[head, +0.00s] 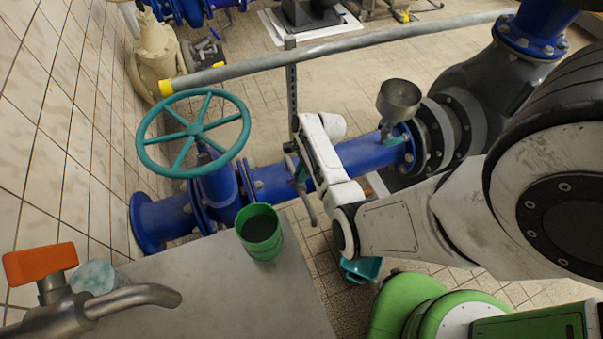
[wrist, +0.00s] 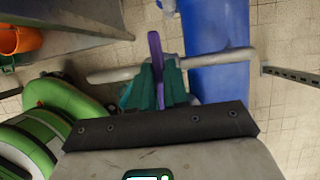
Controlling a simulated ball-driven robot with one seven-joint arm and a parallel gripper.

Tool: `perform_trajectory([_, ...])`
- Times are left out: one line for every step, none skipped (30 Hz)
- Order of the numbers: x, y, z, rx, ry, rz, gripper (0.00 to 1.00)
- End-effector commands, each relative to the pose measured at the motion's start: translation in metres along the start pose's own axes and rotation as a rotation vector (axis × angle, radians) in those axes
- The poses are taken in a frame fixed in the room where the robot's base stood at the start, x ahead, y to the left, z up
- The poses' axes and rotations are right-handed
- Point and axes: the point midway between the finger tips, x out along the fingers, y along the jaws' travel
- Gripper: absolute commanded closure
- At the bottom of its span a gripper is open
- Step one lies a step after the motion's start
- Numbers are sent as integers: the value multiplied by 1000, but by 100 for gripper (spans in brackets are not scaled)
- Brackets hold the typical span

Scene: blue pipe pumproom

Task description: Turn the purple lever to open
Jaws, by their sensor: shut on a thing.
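The purple lever (wrist: 155,48) shows in the wrist view as a narrow upright strip at the top centre. Its lower part runs between the teal fingers of my gripper (wrist: 157,88), which are shut on it. In the head view my gripper (head: 301,172) is at the blue pipe (head: 350,158), below the white wrist. The purple lever cannot be made out there, as my arm and gripper cover that spot.
A teal handwheel (head: 195,131) stands left of my gripper. A grey table (head: 190,300) with a green mug (head: 261,236) and an orange-handled tap (head: 40,264) is at the lower left. A grey rail (head: 330,48) crosses behind. A funnel (head: 399,100) stands on the pipe.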

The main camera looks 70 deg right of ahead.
Motion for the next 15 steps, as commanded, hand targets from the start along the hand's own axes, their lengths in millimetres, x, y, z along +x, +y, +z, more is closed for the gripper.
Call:
perform_trajectory([1,0,0,1,0,0,100])
perform_trajectory([1,0,0,1,0,0,100])
perform_trajectory([1,0,0,1,0,0,100])
perform_trajectory([1,0,-1,1,0,0,100])
perform_trajectory([1,0,-1,1,0,0,100])
perform_trajectory([1,1,-1,1,0,0,100])
perform_trajectory([1,0,-1,0,0,0,100])
perform_trajectory([1,1,-1,-1,0,1,100])
perform_trajectory([1,1,-1,-4,0,2,100])
perform_trajectory([2,1,-1,-7,0,3,100])
perform_trajectory([2,1,-1,-11,0,5,100])
perform_trajectory([2,0,-1,-18,0,9,100])
perform_trajectory([2,0,-1,-25,0,12,100])
perform_trajectory([2,0,-1,-34,0,16,100])
perform_trajectory([2,0,-1,-48,0,22,100])
